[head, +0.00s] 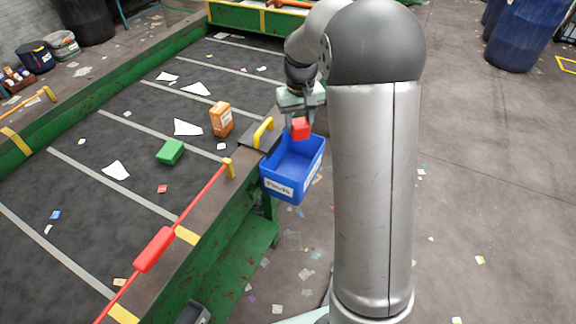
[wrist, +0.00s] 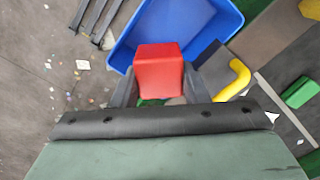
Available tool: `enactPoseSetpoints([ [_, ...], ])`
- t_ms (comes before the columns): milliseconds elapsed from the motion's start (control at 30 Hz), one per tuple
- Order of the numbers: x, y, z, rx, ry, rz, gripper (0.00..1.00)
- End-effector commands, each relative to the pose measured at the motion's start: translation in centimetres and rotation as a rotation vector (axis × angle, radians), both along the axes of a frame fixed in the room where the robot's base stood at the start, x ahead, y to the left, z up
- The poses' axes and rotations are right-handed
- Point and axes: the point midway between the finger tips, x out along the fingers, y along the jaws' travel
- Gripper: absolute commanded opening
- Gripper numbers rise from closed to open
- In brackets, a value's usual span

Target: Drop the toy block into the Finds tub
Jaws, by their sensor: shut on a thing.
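The toy block is a small red block (head: 300,128), and it also shows large in the wrist view (wrist: 158,72). My gripper (head: 301,122) is shut on it, with a dark finger on either side in the wrist view (wrist: 155,88). A blue tub (head: 285,188) with a white label hangs at the belt's right edge; the label's text is too small to read surely. In the head view the block appears over the tub's far end. In the wrist view the block overlaps the near edge of the tub (wrist: 207,52), whose inside is partly hidden.
A yellow handle (head: 263,132) stands on the belt edge beside the tub. An orange carton (head: 221,119), a green block (head: 170,152) and paper scraps lie on the dark belt. A red bar (head: 155,248) runs along the belt's near side.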

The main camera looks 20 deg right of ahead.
Motion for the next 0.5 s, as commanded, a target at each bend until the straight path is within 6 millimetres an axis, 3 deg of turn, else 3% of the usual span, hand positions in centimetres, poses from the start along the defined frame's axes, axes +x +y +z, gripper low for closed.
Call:
enactPoseSetpoints([
  [67,0.0,0.0,0.06,0.0,0.0,0.0,0.18],
  [100,0.0,0.0,0.06,0.0,0.0,0.0,0.46],
  [167,-0.01,0.0,0.06,0.0,0.0,0.0,0.63],
  [200,-0.01,0.0,0.06,0.0,0.0,0.0,0.66],
  [500,0.0,0.0,0.26,0.0,0.0,0.0,0.66],
])
